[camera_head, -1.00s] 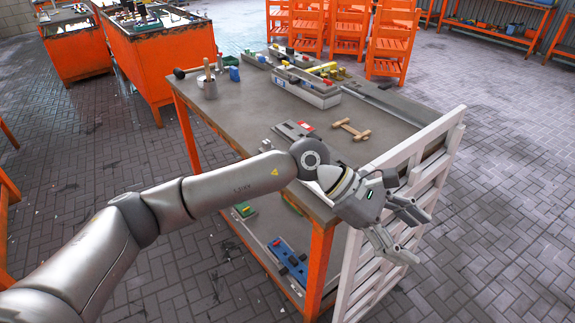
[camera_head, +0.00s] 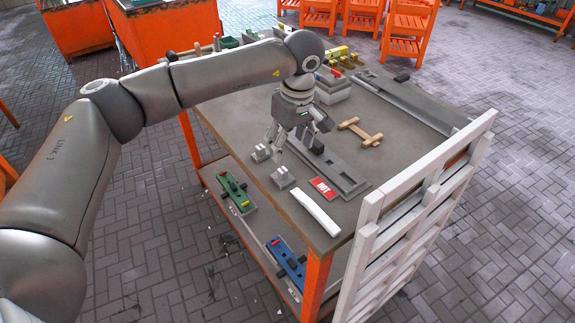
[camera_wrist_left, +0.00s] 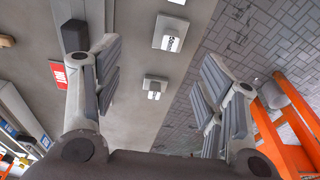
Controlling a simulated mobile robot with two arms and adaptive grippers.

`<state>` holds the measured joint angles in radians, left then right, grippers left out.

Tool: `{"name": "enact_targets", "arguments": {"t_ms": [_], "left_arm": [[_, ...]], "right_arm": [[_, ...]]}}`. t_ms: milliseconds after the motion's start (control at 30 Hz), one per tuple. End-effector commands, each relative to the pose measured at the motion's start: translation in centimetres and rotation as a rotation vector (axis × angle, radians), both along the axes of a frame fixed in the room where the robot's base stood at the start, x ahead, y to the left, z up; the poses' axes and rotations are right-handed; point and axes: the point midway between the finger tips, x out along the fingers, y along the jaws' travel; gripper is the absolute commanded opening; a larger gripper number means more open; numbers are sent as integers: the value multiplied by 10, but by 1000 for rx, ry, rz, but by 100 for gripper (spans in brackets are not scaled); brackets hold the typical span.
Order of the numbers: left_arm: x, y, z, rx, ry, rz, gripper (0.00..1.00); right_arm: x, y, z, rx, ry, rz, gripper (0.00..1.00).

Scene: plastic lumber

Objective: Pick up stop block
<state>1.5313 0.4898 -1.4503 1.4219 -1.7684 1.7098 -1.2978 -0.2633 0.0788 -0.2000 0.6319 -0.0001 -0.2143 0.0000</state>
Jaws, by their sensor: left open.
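Two small light-grey blocks lie on the grey tabletop near its left edge in the head view. The farther block (camera_head: 261,153) is close to my left fingertips, and the nearer block (camera_head: 283,177) lies to its lower right. In the left wrist view, one block (camera_wrist_left: 154,87) sits between my spread fingers and the other block (camera_wrist_left: 170,33) lies above it. Both have a dark mark; I cannot tell which is the stop block. My left gripper (camera_head: 289,138) is open and empty, pointing down above the table. My right gripper is not in view.
A long grey fixture (camera_head: 345,177) with a black knob lies right of the blocks. A red card (camera_head: 324,188) and a white bar (camera_head: 315,212) are nearby. A wooden piece (camera_head: 360,132) lies farther right. A white slatted rack (camera_head: 415,225) stands at the table's near end.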

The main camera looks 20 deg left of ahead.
Motion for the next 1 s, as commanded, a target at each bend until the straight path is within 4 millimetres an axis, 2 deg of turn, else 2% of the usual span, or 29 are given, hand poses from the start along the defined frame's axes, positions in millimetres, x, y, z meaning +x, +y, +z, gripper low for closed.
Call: {"name": "enact_targets", "arguments": {"t_ms": [200, 333, 467, 700, 833, 1000], "left_arm": [[2, 5, -35, -1, 4, 1, 65], [3, 6, -45, -1, 2, 0, 65], [2, 9, -56, -2, 5, 1, 65], [3, 16, -90, -1, 3, 0, 65], [4, 17, -97, -3, 2, 0, 65], [4, 17, -97, -3, 1, 0, 65]], "right_arm": [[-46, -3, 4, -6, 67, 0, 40], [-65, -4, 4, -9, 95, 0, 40], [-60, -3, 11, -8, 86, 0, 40], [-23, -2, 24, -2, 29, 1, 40], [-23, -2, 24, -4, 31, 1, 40], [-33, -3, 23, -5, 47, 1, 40]]}}
